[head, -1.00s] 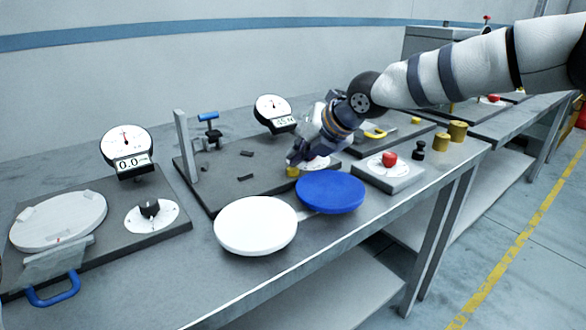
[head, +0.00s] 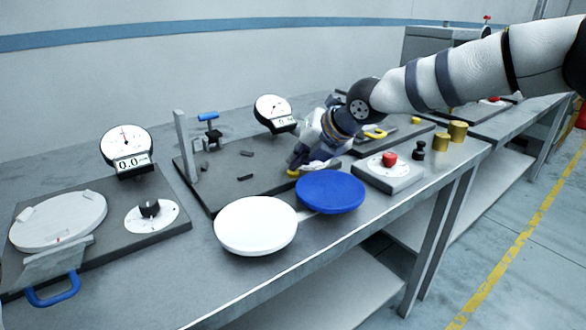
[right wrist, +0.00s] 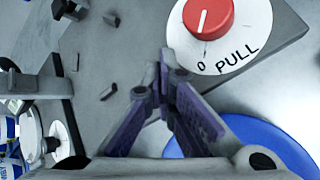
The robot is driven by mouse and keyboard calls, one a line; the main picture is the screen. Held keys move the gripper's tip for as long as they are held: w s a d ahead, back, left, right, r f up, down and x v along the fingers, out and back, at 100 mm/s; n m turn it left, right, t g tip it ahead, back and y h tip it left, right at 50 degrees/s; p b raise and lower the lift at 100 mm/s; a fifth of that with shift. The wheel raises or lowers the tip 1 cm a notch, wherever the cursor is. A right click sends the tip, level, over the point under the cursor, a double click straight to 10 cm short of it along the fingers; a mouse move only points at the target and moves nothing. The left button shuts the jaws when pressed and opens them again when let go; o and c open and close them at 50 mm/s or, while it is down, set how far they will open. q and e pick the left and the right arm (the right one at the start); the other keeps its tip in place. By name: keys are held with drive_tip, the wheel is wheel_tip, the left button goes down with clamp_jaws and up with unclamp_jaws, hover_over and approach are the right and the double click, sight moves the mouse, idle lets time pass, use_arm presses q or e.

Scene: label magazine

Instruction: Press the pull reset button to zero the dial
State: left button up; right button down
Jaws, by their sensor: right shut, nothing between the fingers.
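The pull reset button is a red knob (right wrist: 208,16) on a white disc (right wrist: 255,22) marked "0" and "PULL" in the right wrist view. In the head view my right gripper hides the knob; only part of its white disc (head: 322,165) shows. My right gripper (head: 297,163) is shut and empty, low over the front of the dark board (head: 225,180). In the right wrist view its closed fingertips (right wrist: 162,72) appear beside the disc, apart from the knob in the picture. The pull dial (head: 272,110) stands behind, its small display seeming to read 0. My left gripper is out of view.
A blue round plate (head: 330,191) and a white one (head: 256,225) lie in front of the board. A grey box with a red button (head: 389,159) stands to the right. Another dial (head: 125,142) and a black knob (head: 150,208) are at the left.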

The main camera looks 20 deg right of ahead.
drive_tip(key=shift+r, duration=0.9)
wheel_tip(320, 180, up, 5)
drive_tip(key=shift+r, duration=0.1)
idle(0.4)
